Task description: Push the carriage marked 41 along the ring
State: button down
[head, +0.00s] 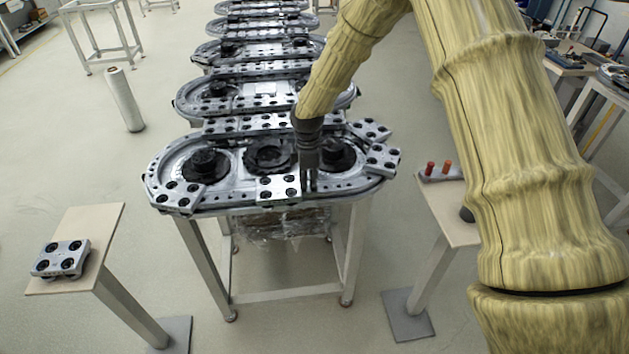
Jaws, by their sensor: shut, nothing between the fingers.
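The ring track (228,204) is a metal oval on a stand in the middle of the head view. Several silver carriages with dark round holes sit on it. One carriage (279,188) is at the front middle, another (178,197) at the front left, and two (382,158) (370,130) at the right end. I cannot read a 41 on any of them. My gripper (309,187) points down over the front right of the track, shut and empty. Its tips are just right of the front middle carriage; I cannot tell whether they touch it.
A loose carriage (61,259) lies on a small table (97,232) at left. A small stand (447,211) at right holds a piece with orange pegs (431,168). More tracks (222,90) stand behind. A grey post (124,100) stands on the left floor.

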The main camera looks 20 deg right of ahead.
aim_at(322, 186)
jog(key=d, duration=0.2)
jog(key=d+p, duration=0.1)
jog(key=shift+s+d+r, duration=0.1)
jog(key=shift+s+d, duration=0.1)
jog(key=shift+d, duration=0.2)
jog(key=shift+d+r+b, duration=0.15)
jog(key=shift+r+b, duration=0.1)
jog(key=shift+b, duration=0.05)
notch_tip(322, 186, up, 9)
jog(key=b, duration=0.3)
jog(key=s+a+f+m+y, duration=0.15)
jog(key=s+f+m, duration=0.25)
jog(key=s+f, duration=0.75)
jog(key=s+a+f+m, duration=0.2)
jog(key=s+f+m, duration=0.2)
jog(key=s+f, duration=0.75)
jog(key=s+d+f+m, duration=0.2)
jog(key=s+f+m, duration=0.2)
jog(key=s, duration=0.8)
jog(key=s+d+f+m+h, duration=0.1)
jog(key=s+d+f+m, duration=0.1)
jog(key=s+f+m, duration=0.3)
jog(key=s+f, duration=0.3)
jog(key=s, duration=0.3)
jog(key=shift+s, duration=0.35)
